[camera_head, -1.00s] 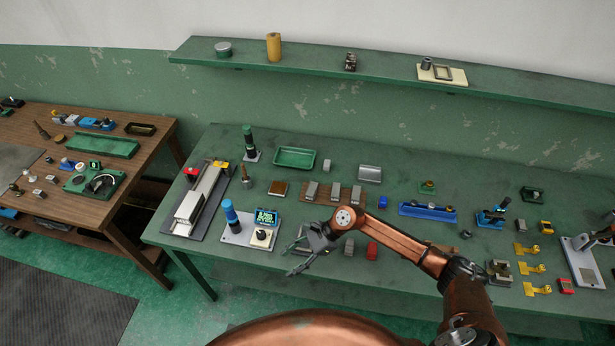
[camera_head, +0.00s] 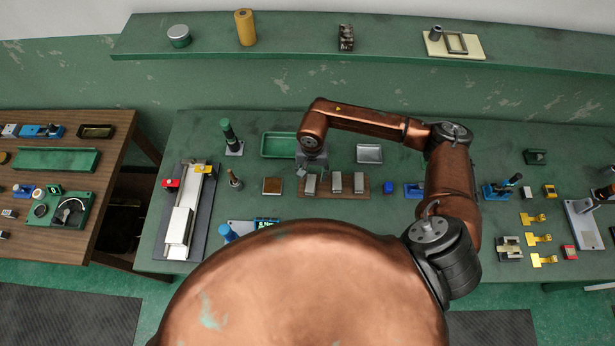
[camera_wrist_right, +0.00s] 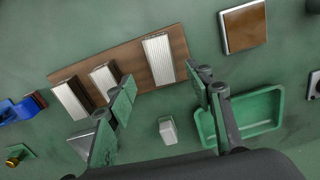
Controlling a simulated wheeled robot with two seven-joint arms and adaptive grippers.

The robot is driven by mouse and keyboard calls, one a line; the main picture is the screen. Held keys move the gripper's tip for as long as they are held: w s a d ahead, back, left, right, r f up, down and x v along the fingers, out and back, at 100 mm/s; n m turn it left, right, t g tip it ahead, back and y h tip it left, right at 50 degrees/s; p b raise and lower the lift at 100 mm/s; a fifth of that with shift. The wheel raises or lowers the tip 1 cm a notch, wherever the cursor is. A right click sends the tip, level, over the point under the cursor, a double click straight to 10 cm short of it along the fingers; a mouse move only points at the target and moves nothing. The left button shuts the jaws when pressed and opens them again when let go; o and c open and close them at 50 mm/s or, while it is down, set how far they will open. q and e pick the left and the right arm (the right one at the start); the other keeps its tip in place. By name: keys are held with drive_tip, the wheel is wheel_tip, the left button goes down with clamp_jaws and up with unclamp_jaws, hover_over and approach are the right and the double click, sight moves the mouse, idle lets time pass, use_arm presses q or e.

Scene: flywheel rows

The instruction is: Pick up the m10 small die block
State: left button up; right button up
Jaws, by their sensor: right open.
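A small pale grey block (camera_wrist_right: 168,130) lies on the green bench in the right wrist view, beside the green tray. It sits below and between the spread fingers of my right gripper (camera_wrist_right: 162,92), which is open and empty. Three ribbed metal blocks stand on a wooden board: one near the gripper (camera_wrist_right: 158,58), one in the middle (camera_wrist_right: 105,77) and one at the far end (camera_wrist_right: 71,97). In the head view my right gripper (camera_head: 309,164) hangs over the back of that board (camera_head: 348,193), partly hidden by my wrist. No marking identifies the m10 block. My left gripper is out of view.
The green tray (camera_wrist_right: 273,107) is close to the right finger. A wooden square block (camera_wrist_right: 244,26) lies beyond it. In the head view a metal tray (camera_head: 369,153) stands to the right of my wrist, and a shelf (camera_head: 290,42) runs behind the bench.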

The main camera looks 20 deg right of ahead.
sight(311, 183)
wheel_tip(311, 183, down, 2)
drive_tip(key=shift+a, duration=0.1)
wheel_tip(311, 183, down, 4)
drive_tip(key=shift+a+f+p, duration=0.1)
drive_tip(key=shift+f+p, duration=0.1)
drive_tip(key=shift+p, duration=0.85)
drive_tip(key=shift+f, duration=0.35)
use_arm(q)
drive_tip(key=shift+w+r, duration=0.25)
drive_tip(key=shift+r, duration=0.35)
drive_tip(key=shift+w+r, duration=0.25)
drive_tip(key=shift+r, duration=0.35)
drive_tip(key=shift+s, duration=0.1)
use_arm(e)
drive_tip(key=shift+c, duration=0.3)
drive_tip(key=c, duration=0.5)
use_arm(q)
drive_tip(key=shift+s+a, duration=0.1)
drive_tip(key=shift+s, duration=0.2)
use_arm(e)
clamp_jaws()
drive_tip(key=shift+r, duration=0.1)
